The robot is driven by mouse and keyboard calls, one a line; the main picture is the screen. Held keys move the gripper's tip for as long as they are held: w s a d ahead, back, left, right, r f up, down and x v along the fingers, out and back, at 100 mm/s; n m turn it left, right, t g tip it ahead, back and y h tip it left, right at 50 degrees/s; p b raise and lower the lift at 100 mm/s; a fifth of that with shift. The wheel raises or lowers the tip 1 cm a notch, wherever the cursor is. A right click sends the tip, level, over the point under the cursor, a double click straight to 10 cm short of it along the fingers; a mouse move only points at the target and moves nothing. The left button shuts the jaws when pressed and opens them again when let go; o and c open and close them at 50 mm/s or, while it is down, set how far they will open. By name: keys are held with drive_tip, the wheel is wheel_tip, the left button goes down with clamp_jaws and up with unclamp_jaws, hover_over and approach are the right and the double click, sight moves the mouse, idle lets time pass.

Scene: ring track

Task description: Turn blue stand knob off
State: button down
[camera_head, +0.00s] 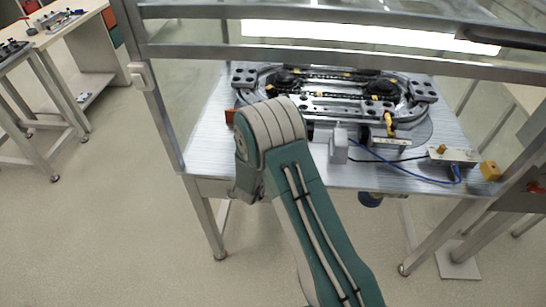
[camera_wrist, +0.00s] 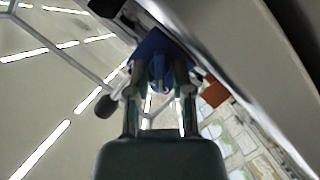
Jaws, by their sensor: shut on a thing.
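The blue stand (camera_wrist: 150,46) shows at the top middle of the wrist view, against the edge of a pale surface. A blue knob (camera_wrist: 158,70) sticks out from it toward the camera. My gripper (camera_wrist: 158,82) has one finger on each side of the knob and is shut on it. The exact contact points are in shadow and hard to see.
The table (camera_head: 205,150) carries the ring track (camera_head: 325,92). A metal frame bar (camera_head: 330,61) crosses above it. An orange-brown block (camera_head: 230,117) is at the left, close to my arm. A blue cable (camera_head: 400,168) lies at the right. The floor in front is clear.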

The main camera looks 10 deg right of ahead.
drive_tip(key=shift+a, duration=0.1)
idle(0.3)
drive_tip(key=c, duration=0.7)
unclamp_jaws()
drive_tip(key=shift+c, duration=0.2)
drive_tip(key=v, duration=1.2)
drive_tip(key=shift+f, duration=0.2)
